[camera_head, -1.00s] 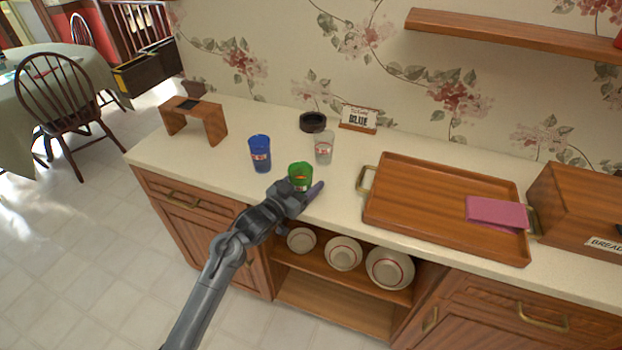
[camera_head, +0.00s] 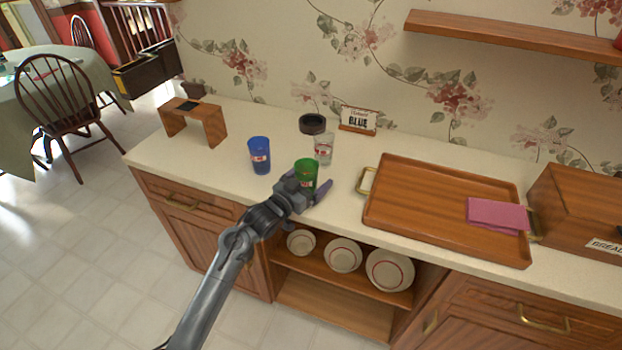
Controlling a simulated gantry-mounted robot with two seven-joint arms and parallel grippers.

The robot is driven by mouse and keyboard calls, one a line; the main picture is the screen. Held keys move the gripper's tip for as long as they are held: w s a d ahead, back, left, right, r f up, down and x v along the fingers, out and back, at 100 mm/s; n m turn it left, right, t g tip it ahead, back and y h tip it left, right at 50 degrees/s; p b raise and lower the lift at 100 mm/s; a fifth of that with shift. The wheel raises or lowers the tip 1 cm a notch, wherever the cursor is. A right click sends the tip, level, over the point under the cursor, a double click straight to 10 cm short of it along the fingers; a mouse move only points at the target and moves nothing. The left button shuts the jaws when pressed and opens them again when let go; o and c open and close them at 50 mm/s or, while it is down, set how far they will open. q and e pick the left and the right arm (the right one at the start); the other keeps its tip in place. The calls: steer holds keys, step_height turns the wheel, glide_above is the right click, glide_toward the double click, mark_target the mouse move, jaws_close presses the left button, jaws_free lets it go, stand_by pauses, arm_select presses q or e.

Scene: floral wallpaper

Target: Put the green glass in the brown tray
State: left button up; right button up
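The green glass (camera_head: 307,172) stands near the front of the counter, left of the tray. My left gripper (camera_head: 315,180) is at the glass, with a finger showing along its right side. The hand hides the lower part of the glass, so I cannot tell whether the fingers press on it or whether it is clear of the counter. The brown tray (camera_head: 440,236) lies to the right, with gold handles and a pink cloth on its right part. My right gripper is not in view.
A blue glass (camera_head: 260,156) stands left of the green one, and a clear glass (camera_head: 324,148) stands behind it. A dark round dish (camera_head: 312,124), a sign (camera_head: 358,121) and a small wooden stand (camera_head: 193,121) are farther back. A bread box (camera_head: 580,208) stands right of the tray.

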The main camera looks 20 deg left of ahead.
arm_select(q)
steer(key=shift+f+b, duration=0.15)
steer(key=shift+b, duration=0.4)
steer(key=shift+o, duration=0.4)
steer(key=p+v, duration=0.1)
steer(key=v, duration=0.2)
steer(key=p+v, duration=0.1)
steer(key=v, duration=0.2)
steer(key=p+v, duration=0.1)
steer(key=v, duration=0.2)
steer(key=shift+s+r, duration=0.35)
steer(key=shift+s, duration=0.1)
steer(key=shift+s+a, duration=0.15)
steer(key=shift+s, duration=0.3)
